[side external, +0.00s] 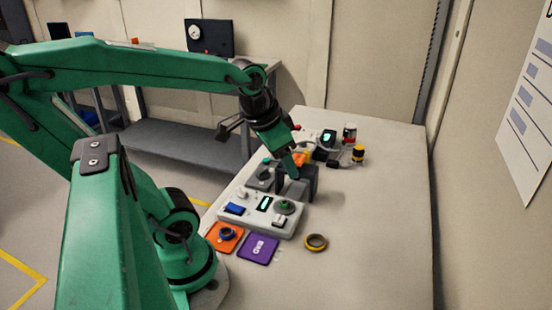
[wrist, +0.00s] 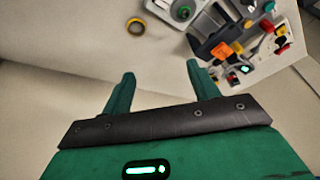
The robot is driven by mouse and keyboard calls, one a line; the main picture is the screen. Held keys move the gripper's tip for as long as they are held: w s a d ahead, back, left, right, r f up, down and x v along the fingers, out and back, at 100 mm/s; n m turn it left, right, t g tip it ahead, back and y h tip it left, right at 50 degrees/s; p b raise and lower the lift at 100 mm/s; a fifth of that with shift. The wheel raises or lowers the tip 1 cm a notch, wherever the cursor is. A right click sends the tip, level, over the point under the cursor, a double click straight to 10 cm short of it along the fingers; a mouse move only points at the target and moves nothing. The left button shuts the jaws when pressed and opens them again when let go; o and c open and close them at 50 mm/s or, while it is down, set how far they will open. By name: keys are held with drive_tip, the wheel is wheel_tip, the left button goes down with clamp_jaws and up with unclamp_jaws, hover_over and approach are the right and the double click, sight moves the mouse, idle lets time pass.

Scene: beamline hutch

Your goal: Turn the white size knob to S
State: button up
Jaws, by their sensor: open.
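A light grey control panel (side external: 250,222) lies on the table in the side view. A small white knob (side external: 242,193) stands at its back left; its pointer and any letter markings are too small to read. The panel also carries a green knob (side external: 285,207), a lit display (side external: 265,203) and a blue switch (side external: 235,208). My gripper (side external: 292,172) is above and behind the panel, to the right of the white knob and apart from it. In the wrist view my gripper (wrist: 160,84) shows two spread green fingers with nothing between them. A panel part with a green knob (wrist: 183,12) shows at the top; I cannot make out the white knob there.
A yellow tape ring (side external: 315,242) lies right of the panel. An orange pad (side external: 213,244) and a purple card (side external: 258,248) lie in front. Several small devices and a yellow-black item (side external: 358,154) stand farther back. The table's right side (side external: 390,230) is clear.

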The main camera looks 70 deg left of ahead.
drive_tip(key=a+f+g, duration=0.3)
drive_tip(key=a+f, duration=0.3)
drive_tip(key=a, duration=0.4)
drive_tip(key=g, duration=0.1)
hover_over(243, 189)
drive_tip(key=shift+n+h, duration=0.4)
wheel_tip(243, 189, down, 5)
drive_tip(key=shift+a+f, duration=0.1)
drive_tip(key=shift+f, duration=0.05)
drive_tip(key=shift+f, duration=0.15)
drive_tip(key=shift+f, duration=3.75)
drive_tip(key=c, duration=1)
